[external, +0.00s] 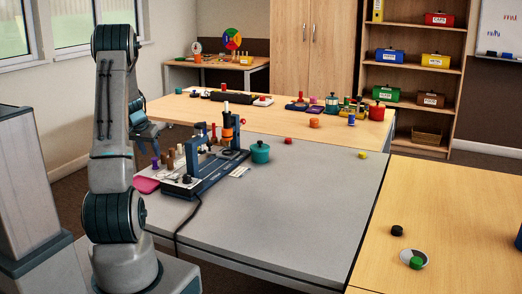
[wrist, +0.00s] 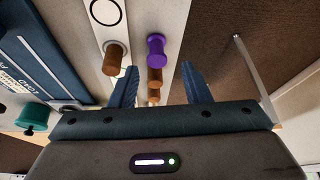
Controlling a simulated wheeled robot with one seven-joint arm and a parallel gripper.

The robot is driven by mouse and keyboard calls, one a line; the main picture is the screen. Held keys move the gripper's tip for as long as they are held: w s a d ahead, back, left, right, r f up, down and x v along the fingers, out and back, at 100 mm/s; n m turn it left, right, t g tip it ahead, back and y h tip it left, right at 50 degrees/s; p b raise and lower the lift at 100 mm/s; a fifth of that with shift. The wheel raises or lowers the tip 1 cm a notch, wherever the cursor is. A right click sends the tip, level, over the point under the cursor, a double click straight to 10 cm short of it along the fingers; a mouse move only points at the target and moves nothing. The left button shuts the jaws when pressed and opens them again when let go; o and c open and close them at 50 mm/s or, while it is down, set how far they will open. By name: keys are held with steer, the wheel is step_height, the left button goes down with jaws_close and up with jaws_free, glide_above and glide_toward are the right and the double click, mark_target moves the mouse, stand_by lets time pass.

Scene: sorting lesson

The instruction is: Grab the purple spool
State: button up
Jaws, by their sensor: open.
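The purple spool (wrist: 156,50) is upright at the top middle of the wrist view, on a pale strip beside brown spools. In the external view a small purple piece (external: 155,163) shows at the left end of the row of pegs on the workstation. My gripper (wrist: 160,66) is open, with its two dark fingers apart. In the wrist view the spool shows between and just beyond the fingertips, and nothing is held. In the external view my gripper (external: 153,143) is above the left end of the row, partly hidden by my arm.
Brown spools (wrist: 115,57) stand close to the purple one. The grey table's front right is clear.

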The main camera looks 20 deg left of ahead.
mark_target(154, 158)
steer(key=x, duration=0.5)
steer(key=shift+d, duration=0.2)
steer(key=c, duration=0.9)
